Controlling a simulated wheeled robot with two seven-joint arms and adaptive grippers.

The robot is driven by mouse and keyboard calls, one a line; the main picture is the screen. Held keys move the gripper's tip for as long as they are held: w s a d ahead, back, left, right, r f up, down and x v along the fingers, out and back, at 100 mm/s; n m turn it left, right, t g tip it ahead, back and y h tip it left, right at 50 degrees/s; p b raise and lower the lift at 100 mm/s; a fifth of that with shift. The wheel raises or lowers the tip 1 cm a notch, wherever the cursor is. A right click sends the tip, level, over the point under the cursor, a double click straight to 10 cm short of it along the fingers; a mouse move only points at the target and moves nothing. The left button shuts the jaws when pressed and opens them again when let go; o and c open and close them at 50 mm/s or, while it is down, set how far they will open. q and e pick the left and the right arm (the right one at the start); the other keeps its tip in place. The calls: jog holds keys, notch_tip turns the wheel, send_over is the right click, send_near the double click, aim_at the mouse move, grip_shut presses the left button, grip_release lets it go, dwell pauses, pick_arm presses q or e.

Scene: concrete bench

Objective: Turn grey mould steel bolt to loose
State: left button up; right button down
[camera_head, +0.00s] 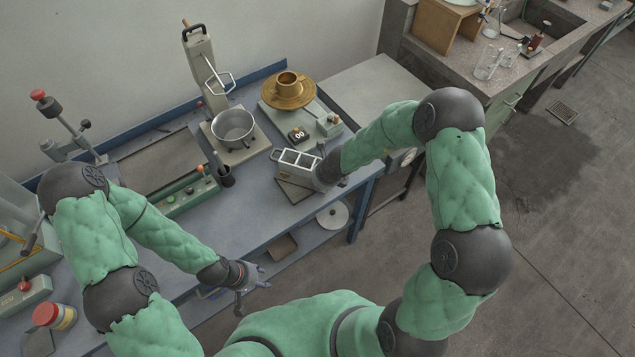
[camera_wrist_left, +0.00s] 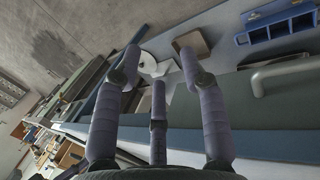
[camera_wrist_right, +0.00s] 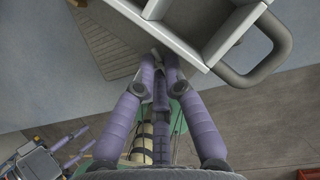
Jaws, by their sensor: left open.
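The grey mould (camera_head: 297,160) is an open metal frame with several compartments and a loop handle. It lies on a dark plate near the bench's right end. In the right wrist view the mould (camera_wrist_right: 190,14) fills the top, close up. My right gripper (camera_wrist_right: 159,62) has its fingertips drawn close together at the mould's near wall; in the head view it is mostly hidden behind my wrist. I cannot make out the steel bolt; the fingers and mould edge cover that spot. My left gripper (camera_head: 244,284) is open and empty by the bench's front edge; its spread fingers show in the left wrist view (camera_wrist_left: 160,62).
A steel pot (camera_head: 233,126) on a stand, a brass pan (camera_head: 288,92) on a scale, and a green control box (camera_head: 186,197) stand around the mould. A dark cup (camera_head: 226,176) is left of it. The blue bench's front strip is clear (camera_head: 250,215).

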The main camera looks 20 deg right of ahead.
jog(key=shift+r+p, duration=0.15)
jog(key=shift+p, duration=0.35)
jog(key=n+p, duration=0.1)
jog(key=p, duration=0.3)
jog(key=n+y+p, duration=0.1)
jog(key=n+p, duration=0.1)
jog(key=p, duration=0.3)
jog(key=n+g+p, duration=0.1)
jog(key=p, duration=0.4)
jog(key=shift+w+d+r+n, duration=0.15)
jog(key=shift+w+d+n, duration=0.1)
jog(key=shift+n, duration=0.15)
jog(key=shift+f+n+y+p, duration=0.2)
jog(key=shift+n+y+p, duration=0.1)
jog(key=shift+p, duration=0.75)
jog(key=c, duration=1.6)
grip_release()
jog(key=shift+s, duration=0.1)
